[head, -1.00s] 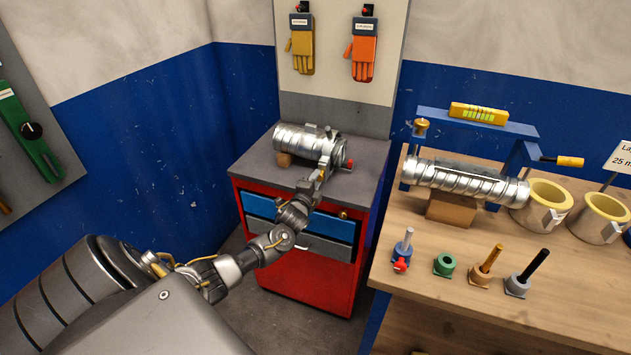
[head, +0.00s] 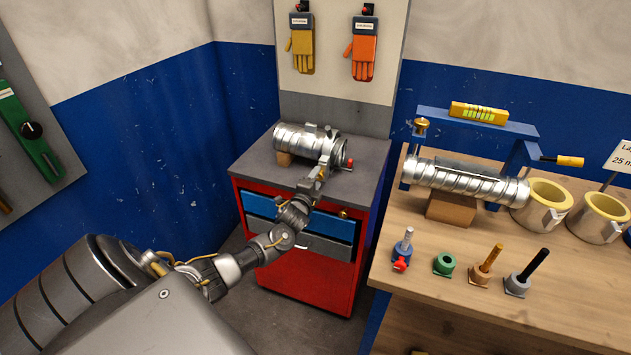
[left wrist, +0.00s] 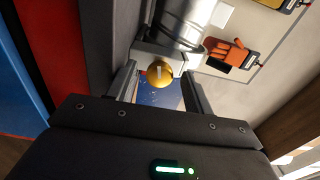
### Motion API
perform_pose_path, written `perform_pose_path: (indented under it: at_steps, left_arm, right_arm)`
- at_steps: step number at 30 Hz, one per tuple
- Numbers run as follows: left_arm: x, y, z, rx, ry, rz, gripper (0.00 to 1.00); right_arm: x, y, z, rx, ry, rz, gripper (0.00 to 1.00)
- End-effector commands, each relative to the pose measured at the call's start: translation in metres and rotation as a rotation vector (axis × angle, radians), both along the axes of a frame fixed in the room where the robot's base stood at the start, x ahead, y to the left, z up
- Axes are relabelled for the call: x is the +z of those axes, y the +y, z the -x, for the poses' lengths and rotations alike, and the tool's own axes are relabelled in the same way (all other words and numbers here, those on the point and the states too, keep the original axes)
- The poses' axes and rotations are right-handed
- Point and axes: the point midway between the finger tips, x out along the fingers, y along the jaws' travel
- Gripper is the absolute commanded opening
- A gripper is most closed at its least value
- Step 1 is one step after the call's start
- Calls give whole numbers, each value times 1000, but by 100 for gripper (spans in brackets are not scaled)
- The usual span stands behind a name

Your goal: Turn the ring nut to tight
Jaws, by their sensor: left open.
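A silver spiral duct (head: 298,139) lies on a block on top of the red cabinet, with a metal clamp around its right part. In the left wrist view the duct (left wrist: 182,22) shows beyond a pale clamp part. A round gold nut with a light mark on its face (left wrist: 160,72), apparently the ring nut, sits in front of that part. My left gripper (head: 320,171) reaches the near side of the clamp. In the wrist view its open fingers (left wrist: 160,80) stand either side of the gold nut; contact cannot be told. The nut is not clear in the head view. My right gripper is not in view.
A red-tipped part (head: 350,163) sticks out right of the duct. The wooden bench (head: 430,300) on the right holds another duct (head: 465,181), collars and several upright tools. Gloves (head: 363,58) hang behind.

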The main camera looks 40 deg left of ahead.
Motion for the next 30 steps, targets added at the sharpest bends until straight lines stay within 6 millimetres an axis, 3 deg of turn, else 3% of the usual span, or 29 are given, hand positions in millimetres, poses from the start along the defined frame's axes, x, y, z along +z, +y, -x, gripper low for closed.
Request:
perform_pose_path:
  at_steps: [7, 21, 30]
  left_arm:
    - [-2, -4, 11, -1, 1, -1, 52]
    - [-2, -31, 90, -1, 0, 0, 52]
    - [0, -36, 102, 0, 0, 0, 52]
  right_arm:
    - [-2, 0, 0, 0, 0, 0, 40]
    - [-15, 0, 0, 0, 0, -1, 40]
    - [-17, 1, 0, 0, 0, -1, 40]
